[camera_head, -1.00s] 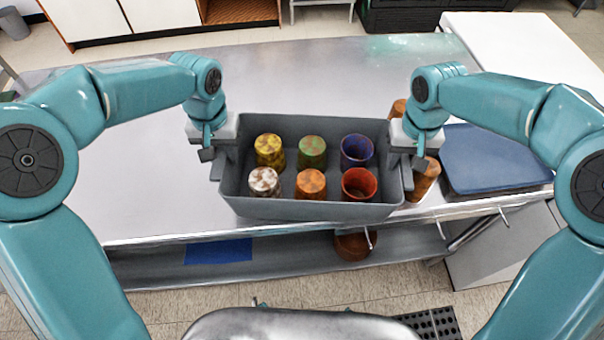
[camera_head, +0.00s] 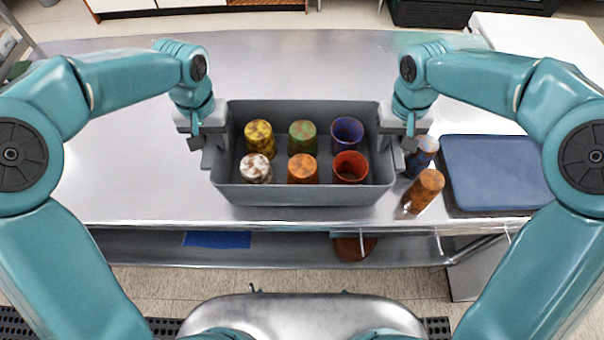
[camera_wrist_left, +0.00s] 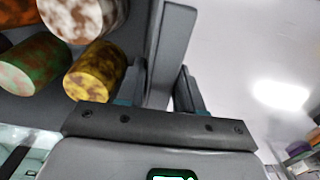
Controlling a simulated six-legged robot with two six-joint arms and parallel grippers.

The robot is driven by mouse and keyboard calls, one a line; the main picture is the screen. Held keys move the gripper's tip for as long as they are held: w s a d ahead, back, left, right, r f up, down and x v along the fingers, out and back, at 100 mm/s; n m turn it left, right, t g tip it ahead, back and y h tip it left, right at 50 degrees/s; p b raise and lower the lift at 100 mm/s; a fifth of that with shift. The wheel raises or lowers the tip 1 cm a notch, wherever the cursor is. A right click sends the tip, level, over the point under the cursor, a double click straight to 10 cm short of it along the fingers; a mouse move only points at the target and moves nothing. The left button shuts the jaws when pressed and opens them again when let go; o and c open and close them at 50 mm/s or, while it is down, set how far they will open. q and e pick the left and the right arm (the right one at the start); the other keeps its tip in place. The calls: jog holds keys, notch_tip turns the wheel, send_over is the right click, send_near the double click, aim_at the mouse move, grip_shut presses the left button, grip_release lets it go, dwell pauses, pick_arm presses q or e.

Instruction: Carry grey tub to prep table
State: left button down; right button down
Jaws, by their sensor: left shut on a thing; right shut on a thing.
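The grey tub (camera_head: 300,193) is at the middle of the metal table in the head view, upright, with several cups inside. My right gripper (camera_head: 405,150) is shut on the right wall. I cannot tell whether the tub's bottom touches the table.
A blue board (camera_head: 490,172) lies farther right. The metal table (camera_head: 130,170) is clear to the left. A lower shelf holds a blue sheet (camera_head: 217,239) and a brown bowl (camera_head: 352,247).

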aim_at(225, 176)
pick_arm(q)
jog(key=shift+d, duration=0.3)
pick_arm(e)
jog(key=shift+w+a, duration=0.15)
jog(key=shift+w, duration=0.1)
pick_arm(q)
jog(key=shift+a, duration=0.15)
pick_arm(e)
jog(key=shift+s+a, duration=0.1)
jog(key=shift+a, duration=0.1)
pick_arm(q)
jog(key=shift+f, duration=0.15)
pick_arm(e)
jog(key=shift+f, duration=0.15)
